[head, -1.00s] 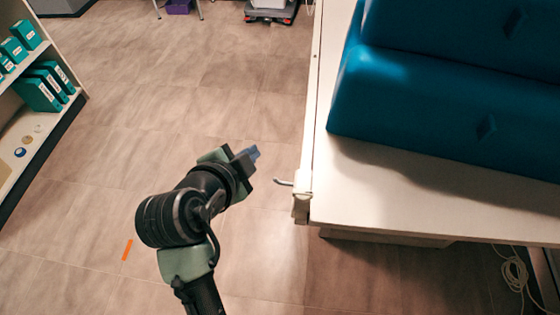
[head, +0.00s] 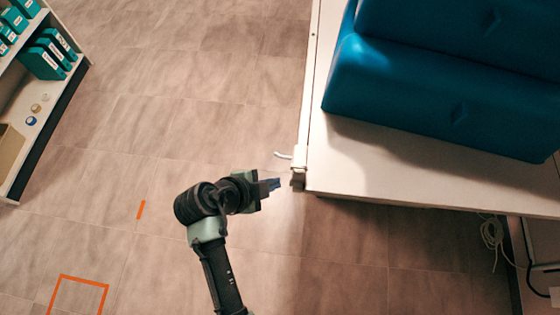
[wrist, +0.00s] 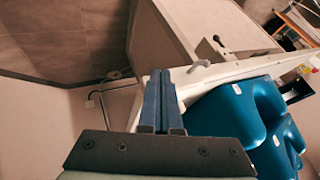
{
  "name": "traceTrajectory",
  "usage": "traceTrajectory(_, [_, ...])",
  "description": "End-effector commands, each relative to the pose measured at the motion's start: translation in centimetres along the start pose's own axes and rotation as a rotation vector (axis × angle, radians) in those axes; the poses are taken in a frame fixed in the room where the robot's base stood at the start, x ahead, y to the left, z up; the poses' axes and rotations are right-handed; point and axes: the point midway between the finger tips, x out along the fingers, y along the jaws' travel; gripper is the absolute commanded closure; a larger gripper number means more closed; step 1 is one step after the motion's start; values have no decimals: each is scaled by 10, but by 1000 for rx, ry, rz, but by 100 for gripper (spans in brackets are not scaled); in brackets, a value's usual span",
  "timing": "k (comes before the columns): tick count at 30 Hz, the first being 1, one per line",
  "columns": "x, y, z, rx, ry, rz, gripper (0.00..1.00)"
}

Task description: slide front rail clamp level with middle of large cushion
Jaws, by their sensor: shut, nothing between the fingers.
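The table's left edge carries a pale rail (head: 309,90). A shelf with teal boxes (head: 45,58) stands at far left. The floor left of the table is clear, with orange tape marks (head: 78,280). A cable coil (head: 492,232) lies at right.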

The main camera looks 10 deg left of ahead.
Motion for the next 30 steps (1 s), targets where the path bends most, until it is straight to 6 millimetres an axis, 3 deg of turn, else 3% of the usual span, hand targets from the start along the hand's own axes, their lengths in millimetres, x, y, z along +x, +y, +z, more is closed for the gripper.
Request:
traceTrajectory(4, [29,-1,-1,1,1,3,100])
traceTrajectory(6, [29,-17,-3,3,-1,-3,100])
traceTrajectory(12, [37,-34,-4,1,0,-1,100])
traceTrajectory(30, [43,-42,-3,2,-1,-2,100])
